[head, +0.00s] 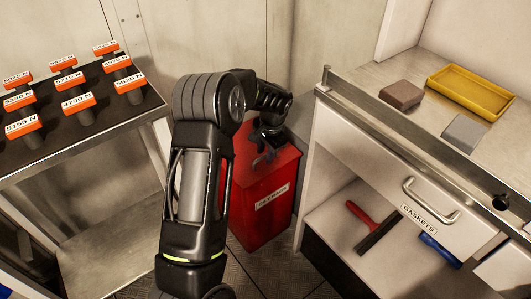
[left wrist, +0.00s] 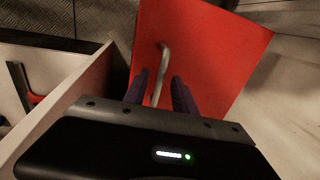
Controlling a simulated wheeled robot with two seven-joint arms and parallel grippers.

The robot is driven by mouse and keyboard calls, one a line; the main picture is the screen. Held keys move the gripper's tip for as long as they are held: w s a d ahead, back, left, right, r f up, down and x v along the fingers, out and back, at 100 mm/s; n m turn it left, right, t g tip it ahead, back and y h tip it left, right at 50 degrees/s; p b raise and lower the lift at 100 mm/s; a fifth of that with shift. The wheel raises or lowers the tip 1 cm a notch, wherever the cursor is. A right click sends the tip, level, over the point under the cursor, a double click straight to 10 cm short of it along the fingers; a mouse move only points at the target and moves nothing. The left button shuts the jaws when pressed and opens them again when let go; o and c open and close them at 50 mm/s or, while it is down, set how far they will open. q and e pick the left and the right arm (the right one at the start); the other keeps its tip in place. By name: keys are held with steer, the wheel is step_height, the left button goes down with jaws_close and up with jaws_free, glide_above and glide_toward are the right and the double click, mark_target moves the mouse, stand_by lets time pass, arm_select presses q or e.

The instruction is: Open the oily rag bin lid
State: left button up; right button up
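The red oily rag bin (head: 262,205) stands on the floor between the table and the workbench, with a white label on its front. Its lid (head: 280,168) looks shut. In the left wrist view the red lid (left wrist: 205,50) fills the upper middle, with a grey bar handle (left wrist: 159,72) on it. My left gripper (head: 264,158) is over the lid, its arm hiding part of the bin. In the left wrist view the two dark fingers (left wrist: 157,90) are apart, one on each side of the handle. Contact with it cannot be seen. My right gripper is not in view.
A workbench (head: 345,92) with a drawer labelled GASKETS (head: 400,180) stands close on the right. Its lower shelf holds a red-handled tool (head: 370,228). A table with orange-topped weights (head: 77,101) stands on the left. Wall panels are close behind the bin.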

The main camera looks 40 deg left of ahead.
arm_select(q)
jaws_close()
stand_by(0.3)
stand_by(1.1)
